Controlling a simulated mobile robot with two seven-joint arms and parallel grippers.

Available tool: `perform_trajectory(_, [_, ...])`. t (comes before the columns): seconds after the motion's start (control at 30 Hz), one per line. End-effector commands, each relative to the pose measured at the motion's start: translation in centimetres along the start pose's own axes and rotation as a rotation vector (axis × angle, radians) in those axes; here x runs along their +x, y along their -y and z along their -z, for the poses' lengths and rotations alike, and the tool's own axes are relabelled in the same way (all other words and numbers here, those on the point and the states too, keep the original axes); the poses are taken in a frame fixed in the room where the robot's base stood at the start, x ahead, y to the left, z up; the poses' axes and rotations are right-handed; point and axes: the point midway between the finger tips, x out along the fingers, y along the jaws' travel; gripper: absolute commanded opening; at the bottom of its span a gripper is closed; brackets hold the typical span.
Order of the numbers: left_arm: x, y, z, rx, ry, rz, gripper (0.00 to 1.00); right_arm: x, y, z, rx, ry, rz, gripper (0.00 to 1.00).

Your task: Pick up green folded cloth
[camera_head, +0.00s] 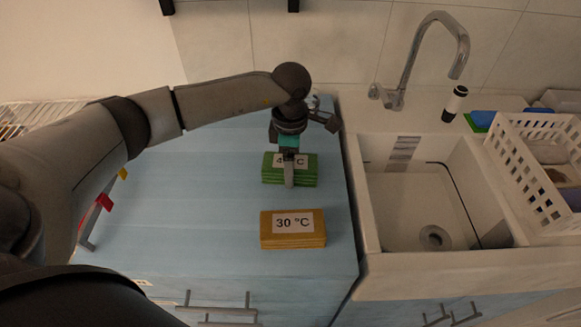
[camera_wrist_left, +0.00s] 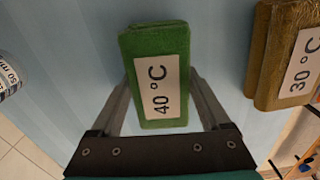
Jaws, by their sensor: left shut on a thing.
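The green folded cloth (camera_head: 304,170) lies on the light blue counter and bears a white "40 °C" label. It also shows in the left wrist view (camera_wrist_left: 154,45), between the two fingers. My left gripper (camera_head: 288,180) reaches down over it from above, and its fingers (camera_wrist_left: 158,88) are shut on the cloth's sides. In the head view the gripper hides part of the label. I cannot tell whether the cloth is lifted off the counter. My right gripper is not in view.
A yellow-brown folded cloth (camera_head: 292,241) labelled "30 °C" lies nearer the counter's front edge. It also shows in the left wrist view (camera_wrist_left: 268,60). A sink (camera_head: 415,200) with a faucet (camera_head: 462,45) and a white basket (camera_head: 530,170) stand to the right.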

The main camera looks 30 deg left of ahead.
Motion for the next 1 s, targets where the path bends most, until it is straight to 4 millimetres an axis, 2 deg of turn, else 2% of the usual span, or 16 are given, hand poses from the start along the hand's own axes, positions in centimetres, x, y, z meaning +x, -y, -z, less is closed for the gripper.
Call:
perform_trajectory(0.03, [0.0, 0.0, 0.0, 0.0, 0.0, -0.001, 0.53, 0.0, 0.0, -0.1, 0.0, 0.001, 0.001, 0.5])
perform_trajectory(0.33, [-0.1, 0.0, 0.0, -0.001, 0.0, -0.001, 0.2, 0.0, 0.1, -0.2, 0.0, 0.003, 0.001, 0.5])
perform_trajectory(0.57, [-0.1, -0.1, 0.0, -0.001, 0.001, -0.001, 0.19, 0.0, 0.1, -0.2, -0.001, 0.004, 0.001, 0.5])
perform_trajectory(0.73, [-1.0, -0.1, 0.0, -0.001, 0.001, -0.002, 0.19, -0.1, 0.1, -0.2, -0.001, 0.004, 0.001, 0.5])
perform_trajectory(0.87, [-2.8, -0.1, 0.0, -0.001, 0.002, -0.004, 0.19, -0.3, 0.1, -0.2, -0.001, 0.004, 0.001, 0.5])
perform_trajectory(1.0, [-6.0, -0.2, 0.0, 0.001, 0.003, -0.007, 0.19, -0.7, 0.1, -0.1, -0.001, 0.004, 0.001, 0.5])
